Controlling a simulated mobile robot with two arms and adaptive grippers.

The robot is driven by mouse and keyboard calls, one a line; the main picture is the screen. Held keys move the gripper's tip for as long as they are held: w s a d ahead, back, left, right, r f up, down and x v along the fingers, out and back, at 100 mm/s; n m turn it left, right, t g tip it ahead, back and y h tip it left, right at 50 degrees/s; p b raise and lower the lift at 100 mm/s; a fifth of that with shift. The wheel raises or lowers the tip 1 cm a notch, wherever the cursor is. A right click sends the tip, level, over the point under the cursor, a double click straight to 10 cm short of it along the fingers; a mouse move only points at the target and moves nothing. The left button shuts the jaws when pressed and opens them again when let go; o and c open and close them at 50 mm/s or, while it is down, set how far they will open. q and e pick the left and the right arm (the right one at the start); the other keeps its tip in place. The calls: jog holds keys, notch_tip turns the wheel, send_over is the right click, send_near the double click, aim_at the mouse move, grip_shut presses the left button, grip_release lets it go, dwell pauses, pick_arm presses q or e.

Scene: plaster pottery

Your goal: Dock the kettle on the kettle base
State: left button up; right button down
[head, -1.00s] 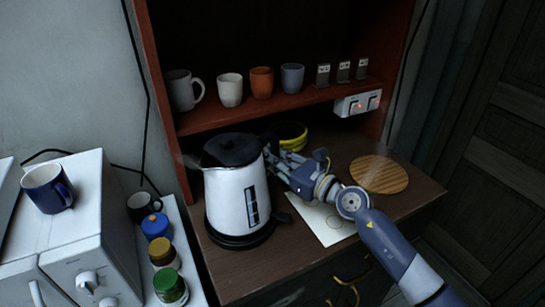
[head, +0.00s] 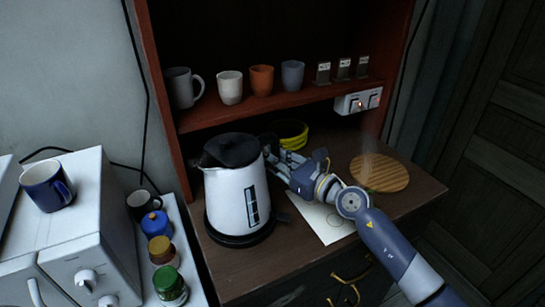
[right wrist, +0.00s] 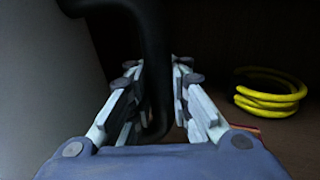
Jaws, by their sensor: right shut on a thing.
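The white kettle (head: 229,203) with its black lid (head: 232,151) stands upright at the left of the cabinet top. The black kettle base (head: 238,240) shows as a dark disc directly under it; I cannot tell whether the kettle is fully seated. My right gripper (right wrist: 153,100) is shut on the kettle's black handle (right wrist: 154,45), which runs down between its fingers in the right wrist view. In the head view my right gripper (head: 283,163) reaches the kettle from the right. My left gripper is not in view.
A yellow coil (head: 294,135) lies behind the gripper. A white sheet (head: 328,226) and round wooden board (head: 380,173) lie to the right. Mugs stand on the shelf (head: 225,112) above, beside a socket strip (head: 350,104). Jars and a white appliance (head: 85,225) are at left.

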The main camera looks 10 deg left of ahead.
dwell(0.3)
jog(key=c, duration=1.8)
grip_release()
jog(key=shift+o, duration=0.2)
jog(key=shift+s+f, duration=0.1)
jog(key=shift+f, duration=0.35)
jog(key=v, duration=1.1)
jog(key=shift+r, duration=0.2)
jog(key=shift+d, duration=0.1)
